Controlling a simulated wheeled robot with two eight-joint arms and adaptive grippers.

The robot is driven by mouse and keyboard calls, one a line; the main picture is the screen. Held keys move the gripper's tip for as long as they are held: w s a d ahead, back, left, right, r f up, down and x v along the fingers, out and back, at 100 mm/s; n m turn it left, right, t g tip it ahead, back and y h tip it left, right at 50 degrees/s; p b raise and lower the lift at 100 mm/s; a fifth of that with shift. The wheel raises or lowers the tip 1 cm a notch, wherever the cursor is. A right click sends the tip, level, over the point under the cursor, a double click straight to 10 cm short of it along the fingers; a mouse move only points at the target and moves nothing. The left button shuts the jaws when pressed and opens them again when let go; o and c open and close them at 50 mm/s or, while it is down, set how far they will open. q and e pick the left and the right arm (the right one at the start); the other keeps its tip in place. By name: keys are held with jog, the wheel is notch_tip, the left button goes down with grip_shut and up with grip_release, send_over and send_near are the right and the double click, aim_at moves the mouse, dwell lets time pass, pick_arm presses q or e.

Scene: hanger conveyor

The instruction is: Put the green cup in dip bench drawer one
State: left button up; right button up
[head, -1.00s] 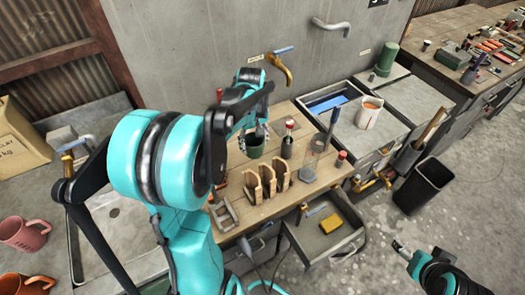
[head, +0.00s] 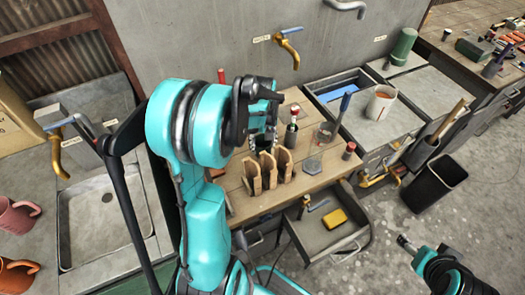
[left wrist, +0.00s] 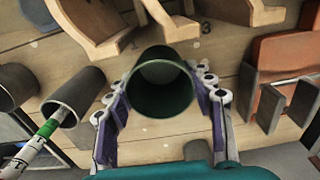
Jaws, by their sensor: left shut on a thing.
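The green cup (left wrist: 162,88) is a dark green open cylinder, seen from above in the left wrist view. My left gripper (left wrist: 165,97) is shut on it, with one finger on each side of its wall. In the head view the left gripper (head: 264,140) is over the wooden bench top, behind the wooden stands, and my arm largely hides the cup. An open grey drawer (head: 328,238) juts from the bench front and holds a yellow block (head: 335,218) and a small tool. Its number cannot be read. My right gripper (head: 406,244) is low at right, away from the bench.
Wooden stands (head: 270,172), a dark bottle (head: 291,134) and a hexagonal piece (head: 312,166) crowd the bench. A white container (head: 381,101) stands further right. A black bin (head: 436,183) stands on the floor. Floor right of the drawer is clear.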

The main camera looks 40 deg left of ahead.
pick_arm(q)
jog(key=shift+f+b, duration=0.45)
jog(key=shift+f, duration=1.25)
jog(key=shift+f, duration=0.15)
jog(key=o, duration=1.1)
jog(key=shift+o, duration=0.2)
